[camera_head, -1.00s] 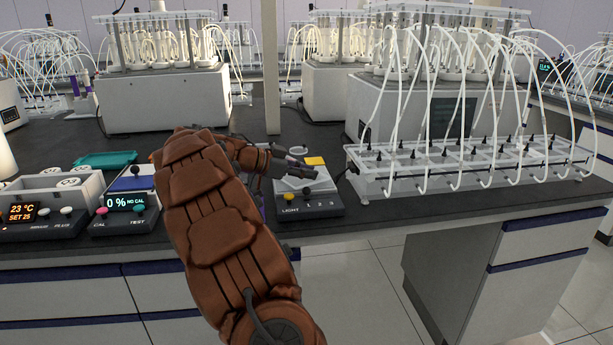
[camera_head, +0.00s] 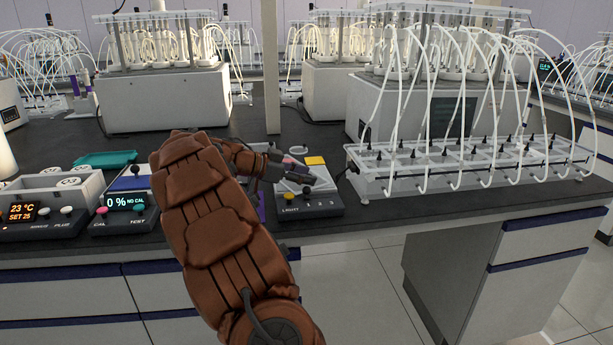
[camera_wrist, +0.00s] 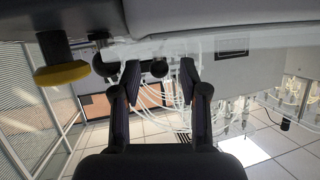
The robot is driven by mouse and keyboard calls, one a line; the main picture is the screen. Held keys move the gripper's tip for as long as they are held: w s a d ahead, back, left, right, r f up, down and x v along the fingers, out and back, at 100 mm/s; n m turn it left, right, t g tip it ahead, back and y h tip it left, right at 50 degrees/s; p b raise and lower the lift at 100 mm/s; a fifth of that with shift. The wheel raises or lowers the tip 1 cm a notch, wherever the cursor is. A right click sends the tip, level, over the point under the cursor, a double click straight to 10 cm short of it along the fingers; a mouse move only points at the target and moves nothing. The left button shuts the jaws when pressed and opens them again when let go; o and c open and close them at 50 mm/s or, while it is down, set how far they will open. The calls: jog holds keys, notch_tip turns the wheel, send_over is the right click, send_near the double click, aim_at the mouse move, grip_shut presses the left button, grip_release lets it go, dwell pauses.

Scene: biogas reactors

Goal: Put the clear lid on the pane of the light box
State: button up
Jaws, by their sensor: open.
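The light box (camera_head: 318,208) stands near the bench's front edge, labelled LIGHT, with a yellow button and dark knobs on its front. Its pale top shows partly behind my gripper (camera_head: 309,184), which is over the box from the left. In the wrist view, my gripper (camera_wrist: 160,84) is open, its two dark fingers apart with nothing visibly held. A yellow knob (camera_wrist: 62,73) and dark knobs show close by there, one of them seen between the fingers. I cannot make out the clear lid; my gripper hides part of the box top.
A yellow square (camera_head: 315,160) lies at the box's back. A white rack with tubes (camera_head: 470,165) stands close on the right. Left are a meter reading 0% (camera_head: 125,203), a heater reading 23 °C (camera_head: 40,215) and a teal tray (camera_head: 105,160).

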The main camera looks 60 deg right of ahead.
jog(key=v, duration=1.1)
jog(key=shift+a+r, duration=0.1)
jog(key=s+a+f+n, duration=0.1)
jog(key=a+n, duration=0.1)
jog(key=a, duration=0.1)
jog(key=s+a+f+n+t+y, duration=0.1)
jog(key=a+n, duration=0.1)
jog(key=s+a+f+n+t+y, duration=0.1)
jog(key=a+n, duration=0.1)
jog(key=a, duration=0.1)
jog(key=shift+s+a+f, duration=0.1)
jog(key=shift+s+a, duration=0.25)
jog(key=s+a+f+n+t+y, duration=0.1)
jog(key=s+a+f+n+y, duration=0.2)
jog(key=a, duration=0.9)
jog(key=s+a+f+n+t+y, duration=0.1)
jog(key=s+a+f+n+y, duration=0.2)
jog(key=s+a+f+n, duration=0.4)
jog(key=s+a+f+n+t+y, duration=0.1)
jog(key=s+a+f+n, duration=0.4)
jog(key=a, duration=1.1)
jog(key=s+n+y, duration=0.1)
jog(key=s+n, duration=0.2)
jog(key=n, duration=0.2)
jog(key=shift+a+f+n+t+y, duration=0.3)
jog(key=shift+t+y, duration=0.1)
jog(key=shift+s, duration=0.15)
